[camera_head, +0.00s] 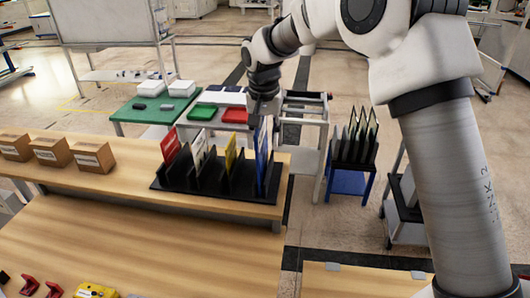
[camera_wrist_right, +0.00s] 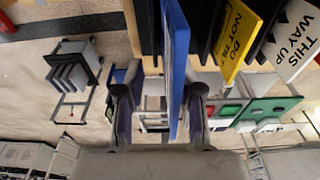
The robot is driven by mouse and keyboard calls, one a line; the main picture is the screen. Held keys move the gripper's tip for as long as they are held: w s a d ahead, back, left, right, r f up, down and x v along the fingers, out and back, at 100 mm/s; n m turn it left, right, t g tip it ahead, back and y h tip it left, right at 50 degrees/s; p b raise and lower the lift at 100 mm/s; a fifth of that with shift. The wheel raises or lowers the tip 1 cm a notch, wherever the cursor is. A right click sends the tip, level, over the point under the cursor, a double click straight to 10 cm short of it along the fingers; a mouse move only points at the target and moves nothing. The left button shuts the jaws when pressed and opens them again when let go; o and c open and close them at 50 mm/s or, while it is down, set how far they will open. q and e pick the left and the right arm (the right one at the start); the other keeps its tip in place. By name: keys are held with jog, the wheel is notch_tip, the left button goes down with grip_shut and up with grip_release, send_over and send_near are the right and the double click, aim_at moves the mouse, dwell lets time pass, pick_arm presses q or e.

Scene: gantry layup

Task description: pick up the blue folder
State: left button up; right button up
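The blue folder (camera_head: 262,152) stands upright at the right end of a black slotted rack (camera_head: 215,190) on the wooden table. My right gripper (camera_head: 264,114) is above the folder, at its top edge, pointing down. In the right wrist view the blue folder (camera_wrist_right: 177,60) shows edge-on and reaches between the two fingers of my right gripper (camera_wrist_right: 160,98). The fingers are spread apart, with a clear gap on the left and the folder nearer the right finger. Contact is not clear. My left gripper is not in view.
A yellow sign (camera_head: 230,153), a white sign (camera_head: 199,150) and a red one (camera_head: 170,146) stand in the same rack. Cardboard boxes (camera_head: 52,152) sit on the table at left. A green table (camera_head: 155,109) with trays is behind. A blue stand (camera_head: 350,183) holds dark panels at right.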

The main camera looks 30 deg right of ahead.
jog(key=shift+w+f, duration=0.3)
jog(key=shift+w, duration=0.2)
jog(key=shift+s+r, duration=0.15)
jog(key=shift+s, duration=0.2)
grip_shut()
jog(key=shift+w, duration=0.1)
